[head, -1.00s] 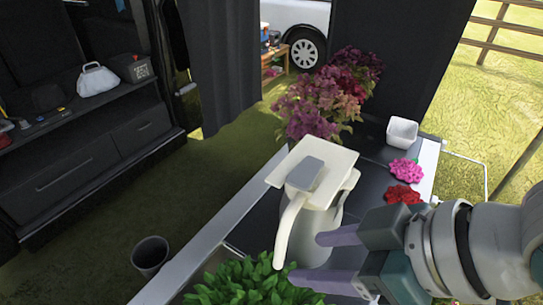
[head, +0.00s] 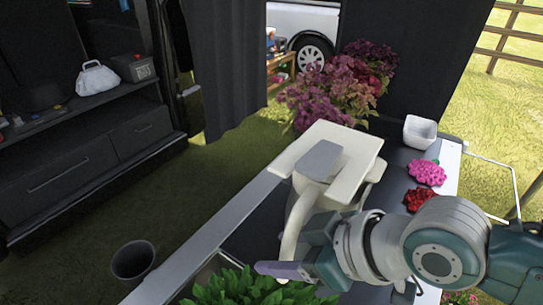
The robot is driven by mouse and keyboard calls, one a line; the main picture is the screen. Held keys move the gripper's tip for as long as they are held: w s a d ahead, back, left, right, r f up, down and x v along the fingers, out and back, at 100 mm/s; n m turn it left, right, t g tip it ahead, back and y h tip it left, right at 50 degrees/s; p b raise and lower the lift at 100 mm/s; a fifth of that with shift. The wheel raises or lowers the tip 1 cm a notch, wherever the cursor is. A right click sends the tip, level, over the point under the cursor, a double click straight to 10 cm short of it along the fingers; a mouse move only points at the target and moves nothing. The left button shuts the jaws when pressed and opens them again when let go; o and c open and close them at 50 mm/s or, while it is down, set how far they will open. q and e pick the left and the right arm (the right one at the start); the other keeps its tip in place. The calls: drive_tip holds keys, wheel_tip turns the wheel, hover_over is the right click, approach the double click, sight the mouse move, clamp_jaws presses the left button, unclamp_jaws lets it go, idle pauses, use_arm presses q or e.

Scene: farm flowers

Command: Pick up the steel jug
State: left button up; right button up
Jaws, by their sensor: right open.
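The steel jug (head: 328,206) stands upright on the dark table. It has a broad cream lid with a grey panel on top and a curved cream handle that faces me. My right gripper (head: 272,267) comes in from the right, low across the front of the jug near the lower end of the handle. It is open. One lavender finger shows plainly; the other is mostly hidden. My right gripper and wrist cover most of the jug's body, so I cannot tell whether they touch it. My left gripper is not in view.
Green leafy plants (head: 252,287) sit close in front of the gripper. Pink (head: 427,173) and red (head: 418,199) flowers and a white pot (head: 419,132) lie right of the jug. Purple flowers (head: 325,92) stand behind it. A dark bucket (head: 134,261) is on the grass at left.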

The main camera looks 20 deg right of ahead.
drive_tip(key=shift+x, duration=1.05)
clamp_jaws()
idle(0.5)
drive_tip(key=shift+w+r, duration=0.15)
drive_tip(key=shift+r, duration=0.1)
